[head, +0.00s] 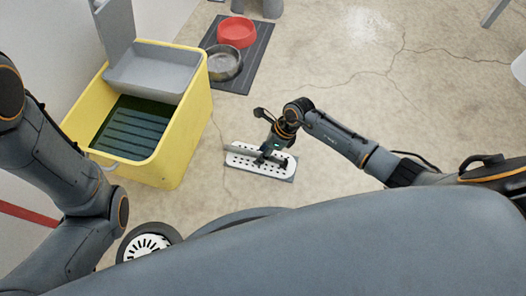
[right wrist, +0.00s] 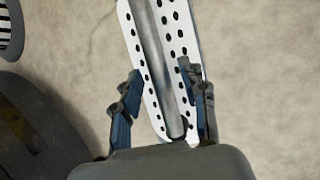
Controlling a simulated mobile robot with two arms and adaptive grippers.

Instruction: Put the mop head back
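The mop head (head: 243,160) is a white perforated plate with a grey bar along it, lying on the floor right of the yellow bucket. My right gripper (head: 270,157) is over its right part. In the right wrist view the mop head (right wrist: 141,60) runs between the spread fingers of my right gripper (right wrist: 160,88), one on each side of the grey bar. The fingers look open; whether they touch the plate is unclear. My left arm comes in from the left, but its gripper is out of view. No mop handle shows.
A yellow bucket (head: 184,128) with dark liquid and a grey wringer (head: 150,72) stands on the left. Behind are a dark mat (head: 245,76), a red bowl (head: 236,32) and a metal bowl (head: 224,62). The cracked floor on the right is clear.

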